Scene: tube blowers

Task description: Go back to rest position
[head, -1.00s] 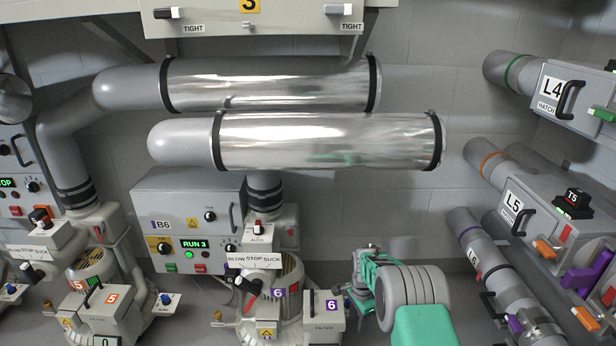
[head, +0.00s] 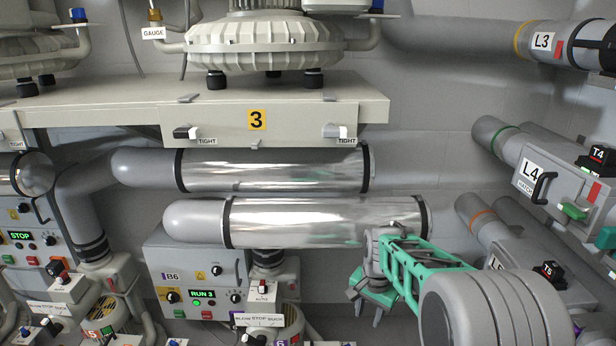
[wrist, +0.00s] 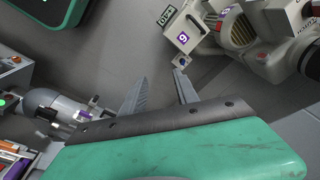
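My gripper (head: 367,308) hangs pointing down at the lower right of the middle in the head view, in front of the wall and to the right of the B6 control box (head: 160,277). In the wrist view the two grey fingers of my gripper (wrist: 161,76) stand apart with nothing between them. My arm, green and grey, reaches in from the lower right. The B6 display (head: 202,294) reads RUN 1, and a green lamp is lit below it.
A shelf marked 3 (head: 110,108) carries a blower (head: 265,45) above. Two shiny pipes (head: 325,222) run below it. Pipes with hatch boxes L3, L4 (head: 560,180) and L5 line the right. In the wrist view a filter unit (wrist: 190,35) and bare grey floor (wrist: 125,50) lie below my gripper.

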